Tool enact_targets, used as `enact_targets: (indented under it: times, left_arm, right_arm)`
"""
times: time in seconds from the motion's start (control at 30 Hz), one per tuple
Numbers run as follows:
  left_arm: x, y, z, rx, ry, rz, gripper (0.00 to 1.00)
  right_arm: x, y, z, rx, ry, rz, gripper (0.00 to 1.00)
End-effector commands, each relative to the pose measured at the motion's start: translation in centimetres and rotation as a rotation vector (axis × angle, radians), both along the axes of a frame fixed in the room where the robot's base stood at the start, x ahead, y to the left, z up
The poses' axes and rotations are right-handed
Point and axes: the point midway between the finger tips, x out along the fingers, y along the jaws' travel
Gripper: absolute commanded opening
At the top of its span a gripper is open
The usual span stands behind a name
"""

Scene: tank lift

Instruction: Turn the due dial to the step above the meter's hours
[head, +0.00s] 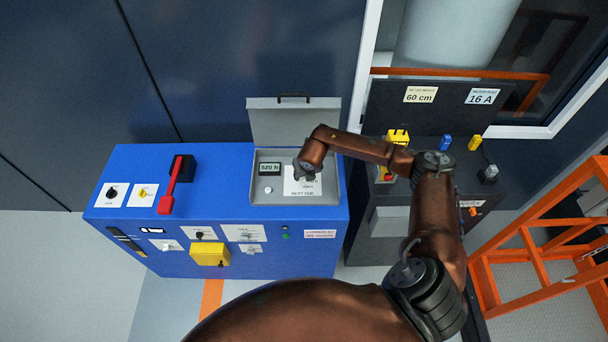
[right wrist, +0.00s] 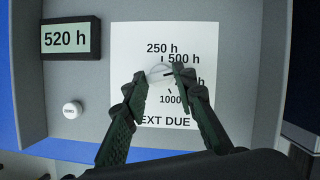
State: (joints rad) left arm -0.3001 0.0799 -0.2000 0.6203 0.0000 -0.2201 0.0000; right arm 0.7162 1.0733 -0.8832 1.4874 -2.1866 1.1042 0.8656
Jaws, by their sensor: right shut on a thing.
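The hour meter (head: 269,169) sits in the open box on the blue cabinet. It also shows in the right wrist view (right wrist: 66,38) and reads 520 h. The due dial (right wrist: 158,74) is a pale knob on a white plate marked 250 h, 500 h, a partly hidden step and 1000, with NEXT DUE below. My right gripper (right wrist: 160,78) is shut on the dial, one finger on each side. In the head view the right gripper (head: 305,172) covers the dial. Which mark the dial points to cannot be told. My left gripper is not in view.
A small white button (right wrist: 72,109) is below the meter. The grey box lid (head: 294,122) stands open behind. A red lever (head: 170,190) is on the left of the cabinet top. A dark cabinet (head: 385,225) and an orange ladder (head: 535,255) stand to the right.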

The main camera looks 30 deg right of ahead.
Motion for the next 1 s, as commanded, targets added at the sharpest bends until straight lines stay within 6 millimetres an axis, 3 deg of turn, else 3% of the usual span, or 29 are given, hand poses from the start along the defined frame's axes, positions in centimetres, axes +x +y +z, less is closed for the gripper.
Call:
enact_targets:
  times: [0.5,1.0]
  left_arm:
    - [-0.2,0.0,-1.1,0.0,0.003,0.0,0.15]
    - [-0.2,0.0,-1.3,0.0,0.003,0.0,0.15]
  right_arm:
    - [0.3,0.4,0.0,0.002,-0.001,-0.366,0.01]
    - [0.3,0.4,0.1,0.002,-0.002,-0.449,0.01]
